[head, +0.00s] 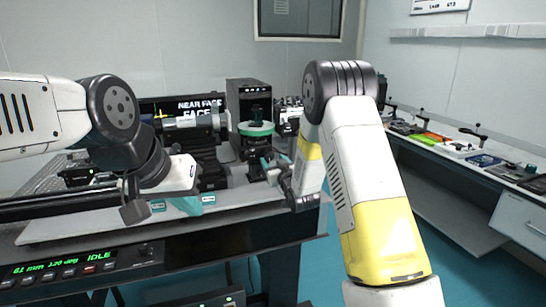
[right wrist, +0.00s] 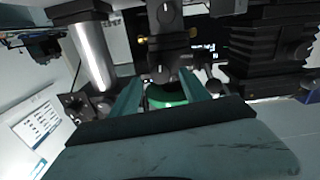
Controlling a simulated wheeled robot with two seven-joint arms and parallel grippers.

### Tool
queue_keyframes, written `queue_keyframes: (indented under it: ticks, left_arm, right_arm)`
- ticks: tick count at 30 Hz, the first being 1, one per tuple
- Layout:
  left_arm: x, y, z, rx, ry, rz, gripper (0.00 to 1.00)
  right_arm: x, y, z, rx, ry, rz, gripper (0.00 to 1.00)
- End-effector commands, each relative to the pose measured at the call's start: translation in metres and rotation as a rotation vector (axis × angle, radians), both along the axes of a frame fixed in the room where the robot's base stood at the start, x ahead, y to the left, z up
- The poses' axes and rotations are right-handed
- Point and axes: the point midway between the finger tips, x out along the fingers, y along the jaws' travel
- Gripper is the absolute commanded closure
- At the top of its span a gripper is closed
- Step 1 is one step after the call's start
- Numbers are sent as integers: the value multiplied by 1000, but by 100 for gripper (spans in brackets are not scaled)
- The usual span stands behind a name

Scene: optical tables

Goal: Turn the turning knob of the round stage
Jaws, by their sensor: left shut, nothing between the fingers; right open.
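The round stage shows as a green disc (head: 256,128) on a dark mount in the middle of the head view. In the right wrist view its green part (right wrist: 166,94) shows between my finger pads. I cannot clearly pick out its turning knob. My right gripper (head: 272,166) is open, just below and to the right of the green disc in the head view. In the right wrist view its two teal fingers (right wrist: 160,92) stand apart, with no visible grip on anything. My left gripper (head: 190,203) is shut and empty, over the front of the bench, left of the stage.
The optical bench (head: 230,197) carries dark optical mounts and a grey cylinder left of the stage. A black tower (head: 246,93) and a monitor (head: 190,104) stand behind. A control panel (head: 80,268) reads IDLE at front left. A side bench (head: 470,160) with tools runs along the right.

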Motion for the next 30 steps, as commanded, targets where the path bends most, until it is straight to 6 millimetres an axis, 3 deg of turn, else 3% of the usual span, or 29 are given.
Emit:
queue_keyframes:
  ticks: [9,20,28,30]
  left_arm:
    - [0,0,0,0,0,0,100]
    - [0,0,0,0,0,0,100]
    - [0,0,0,0,0,0,100]
    - [0,0,0,0,0,0,100]
  right_arm:
    - [42,13,0,0,1,-1,46]
    - [48,15,-1,0,3,-1,46]
    - [48,15,0,0,3,-1,99]
    - [48,15,0,0,2,-1,100]
